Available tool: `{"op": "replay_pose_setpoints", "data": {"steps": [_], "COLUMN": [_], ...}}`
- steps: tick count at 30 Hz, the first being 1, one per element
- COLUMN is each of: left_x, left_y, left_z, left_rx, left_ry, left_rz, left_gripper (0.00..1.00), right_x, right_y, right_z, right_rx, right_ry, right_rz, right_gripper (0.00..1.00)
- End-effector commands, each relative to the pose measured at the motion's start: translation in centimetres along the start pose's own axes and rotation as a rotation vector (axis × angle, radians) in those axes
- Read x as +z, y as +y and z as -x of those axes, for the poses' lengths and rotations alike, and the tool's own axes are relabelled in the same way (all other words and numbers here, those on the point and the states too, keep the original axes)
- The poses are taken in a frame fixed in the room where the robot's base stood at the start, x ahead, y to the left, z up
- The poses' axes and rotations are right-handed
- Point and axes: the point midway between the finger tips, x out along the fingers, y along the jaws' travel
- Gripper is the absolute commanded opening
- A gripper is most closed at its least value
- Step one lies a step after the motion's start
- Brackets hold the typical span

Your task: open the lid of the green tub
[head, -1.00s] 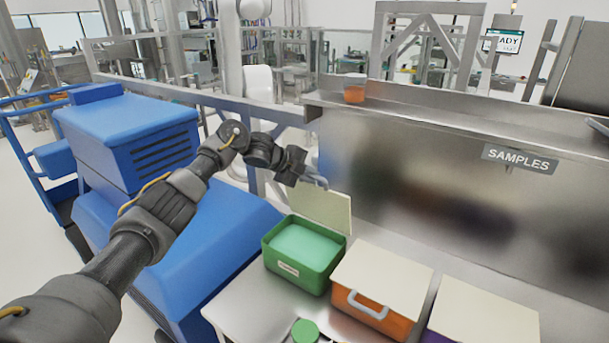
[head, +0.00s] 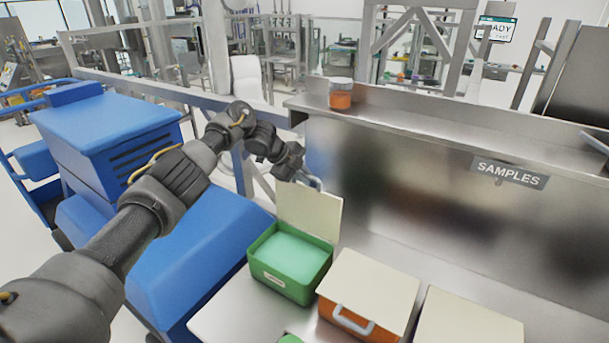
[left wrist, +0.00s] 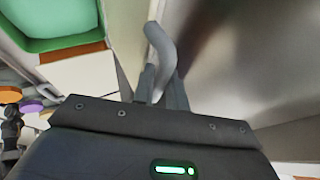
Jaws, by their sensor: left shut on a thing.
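The green tub (head: 285,284) stands on the metal bench in the head view, with a pale green inside showing. Its cream lid (head: 310,212) stands up, tilted open at the tub's back edge. My left gripper (head: 312,182) is at the top of the lid, shut on the lid's grey handle. In the left wrist view the handle (left wrist: 158,50) runs between the fingers of my left gripper (left wrist: 162,85), and the green tub (left wrist: 58,45) shows at the upper left. My right gripper is not in view.
An orange tub (head: 345,324) with a closed cream lid (head: 368,285) stands right of the green tub. Another cream lid (head: 468,320) is further right. An orange-filled cup (head: 341,94) sits on the ledge (head: 420,125). A blue machine (head: 165,250) is on the left.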

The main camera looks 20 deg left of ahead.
Motion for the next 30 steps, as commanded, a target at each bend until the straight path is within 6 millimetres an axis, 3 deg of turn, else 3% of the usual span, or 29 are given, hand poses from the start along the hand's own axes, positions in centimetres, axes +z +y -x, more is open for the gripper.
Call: {"op": "replay_pose_setpoints", "data": {"steps": [1, 2, 6, 17, 25, 30], "left_x": [0.0, 0.0, 0.0, 0.1, 0.2, 0.0], "left_y": [0.4, 0.4, 0.4, 0.6, 0.5, 0.2], "left_z": [-0.3, -0.3, -0.3, 0.2, 5.4, 8.9], "left_rx": [0.010, 0.010, 0.010, 0.009, -0.004, -0.003], "left_ry": [0.002, 0.002, 0.002, 0.001, -0.003, -0.004], "left_rz": [0.001, 0.001, 0.001, 0.001, -0.003, -0.004], "left_gripper": [0.00, 0.18, 0.36, 0.36, 0.36, 0.36], "right_x": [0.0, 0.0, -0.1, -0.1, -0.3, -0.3], "right_y": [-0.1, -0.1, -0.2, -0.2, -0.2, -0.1], "right_z": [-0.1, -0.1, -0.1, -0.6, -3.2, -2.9], "right_rx": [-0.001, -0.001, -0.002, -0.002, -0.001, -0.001], "right_ry": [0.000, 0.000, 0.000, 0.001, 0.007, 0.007], "right_rz": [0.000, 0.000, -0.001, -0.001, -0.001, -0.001], "right_gripper": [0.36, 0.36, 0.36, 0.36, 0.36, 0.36]}}
